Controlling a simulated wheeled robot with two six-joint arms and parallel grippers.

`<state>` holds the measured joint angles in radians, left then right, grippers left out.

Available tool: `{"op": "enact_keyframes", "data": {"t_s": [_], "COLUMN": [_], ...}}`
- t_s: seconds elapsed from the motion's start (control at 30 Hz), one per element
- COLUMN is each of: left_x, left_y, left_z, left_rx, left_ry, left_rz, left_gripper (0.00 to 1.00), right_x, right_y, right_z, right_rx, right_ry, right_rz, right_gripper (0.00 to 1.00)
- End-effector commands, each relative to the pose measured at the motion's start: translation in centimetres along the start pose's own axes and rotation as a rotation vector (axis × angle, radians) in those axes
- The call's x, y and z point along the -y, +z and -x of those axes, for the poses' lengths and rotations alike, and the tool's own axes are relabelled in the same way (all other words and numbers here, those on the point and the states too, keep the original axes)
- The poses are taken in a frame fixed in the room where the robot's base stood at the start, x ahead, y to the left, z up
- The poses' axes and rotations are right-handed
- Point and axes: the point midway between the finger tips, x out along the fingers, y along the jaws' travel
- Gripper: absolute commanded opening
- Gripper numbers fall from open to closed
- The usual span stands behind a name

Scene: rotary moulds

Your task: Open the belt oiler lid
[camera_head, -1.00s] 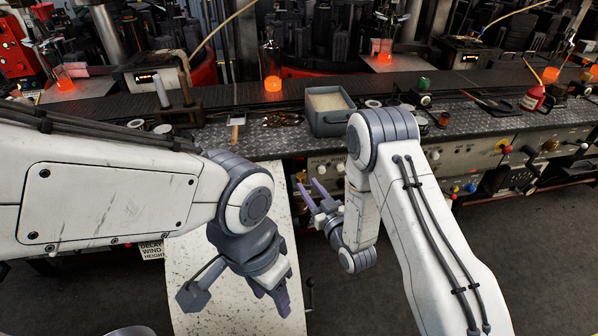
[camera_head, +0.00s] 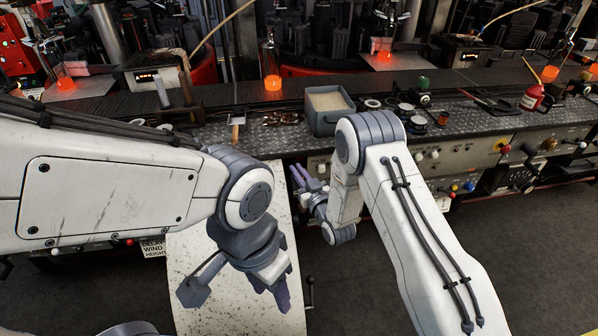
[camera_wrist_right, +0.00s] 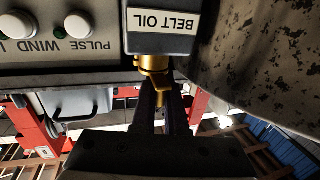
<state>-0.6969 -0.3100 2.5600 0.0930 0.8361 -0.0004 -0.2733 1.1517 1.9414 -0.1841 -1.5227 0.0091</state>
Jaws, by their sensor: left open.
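The belt oiler (camera_wrist_right: 160,25) shows in the right wrist view as a dark box with a pale BELT OIL label. My right gripper (camera_head: 297,174) is at the machine's front panel. My left gripper (camera_head: 270,284) is open and empty, pointing down over the speckled pale panel, away from the oiler.
The speckled panel (camera_head: 205,275) slopes down from the bench and stands close beside the oiler in the wrist view. Panel knobs (camera_wrist_right: 76,25) sit left of the oiler. A grey bin (camera_head: 328,122) stands on the bench edge above. Free floor (camera_head: 510,255) lies at the right.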

Motion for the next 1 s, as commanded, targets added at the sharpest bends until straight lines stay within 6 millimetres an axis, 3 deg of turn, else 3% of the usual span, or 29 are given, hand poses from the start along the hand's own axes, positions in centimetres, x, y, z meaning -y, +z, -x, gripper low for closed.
{"op": "enact_keyframes", "data": {"t_s": [0.47, 1.0], "left_x": [0.1, 0.4], "left_y": [0.1, 0.3], "left_z": [-1.1, -5.5], "left_rx": [0.000, 0.000], "left_ry": [0.000, 0.000], "left_rz": [0.000, 0.000], "left_gripper": [0.50, 0.50], "right_x": [-0.5, -1.8], "right_y": [0.2, 0.3], "right_z": [0.3, 1.1], "right_rx": [-0.002, -0.005], "right_ry": [-0.096, -0.569], "right_rz": [0.002, 0.007], "right_gripper": [0.00, 0.00]}}
